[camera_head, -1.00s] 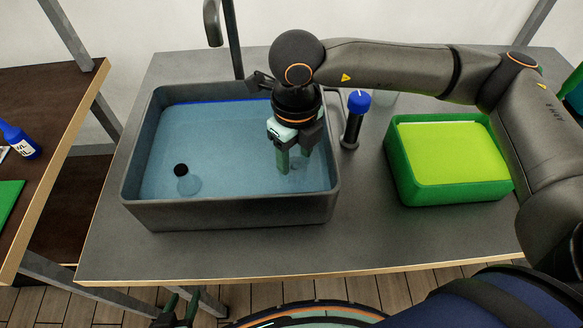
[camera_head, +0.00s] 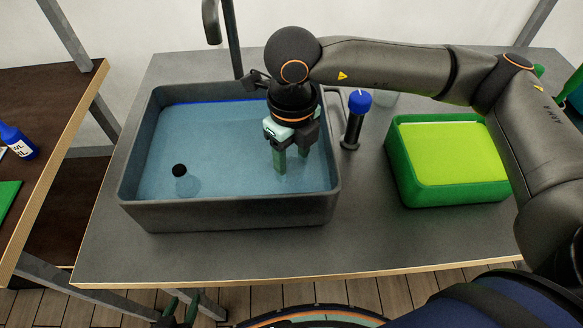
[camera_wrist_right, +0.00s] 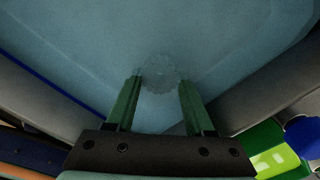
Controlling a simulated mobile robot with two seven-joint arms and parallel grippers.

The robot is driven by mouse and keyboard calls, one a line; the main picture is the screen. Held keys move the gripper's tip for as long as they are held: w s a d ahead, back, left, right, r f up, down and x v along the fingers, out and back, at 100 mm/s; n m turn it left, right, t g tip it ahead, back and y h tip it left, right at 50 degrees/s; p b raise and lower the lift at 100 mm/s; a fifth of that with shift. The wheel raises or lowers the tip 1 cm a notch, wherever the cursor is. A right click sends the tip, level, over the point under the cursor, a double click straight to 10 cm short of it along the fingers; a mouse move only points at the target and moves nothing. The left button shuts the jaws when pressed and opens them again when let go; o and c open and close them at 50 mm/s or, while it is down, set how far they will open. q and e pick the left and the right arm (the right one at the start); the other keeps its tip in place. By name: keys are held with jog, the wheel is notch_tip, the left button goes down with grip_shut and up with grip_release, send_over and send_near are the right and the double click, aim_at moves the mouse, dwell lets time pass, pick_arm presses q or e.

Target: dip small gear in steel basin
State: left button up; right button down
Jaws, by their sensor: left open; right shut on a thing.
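The steel basin (camera_head: 230,214) is a grey tub holding blue liquid on the table. My right gripper (camera_head: 292,165) reaches down into its right part, with its green fingertips in or at the liquid. In the right wrist view, the small gear (camera_wrist_right: 160,73) shows as a faint, bluish toothed shape at the fingertips of the same gripper (camera_wrist_right: 160,85), which is shut on it. The gear is hard to make out in the head view. My left gripper (camera_head: 180,310) is open and empty at the bottom edge, in front of the table, partly cut off.
A green tub (camera_head: 450,194) with yellow-green content stands right of the basin. A dark round spot (camera_head: 179,170) shows in the basin's left part. A tap (camera_head: 235,40) rises behind.

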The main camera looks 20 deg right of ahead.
aim_at(297, 166)
jog(key=shift+d, duration=0.15)
jog(key=shift+s+d, duration=0.1)
jog(key=shift+d, duration=0.2)
jog(key=shift+r, duration=0.1)
notch_tip(297, 166, up, 13)
jog(key=p, duration=0.6)
jog(key=shift+p, duration=0.35)
dwell(1.4)
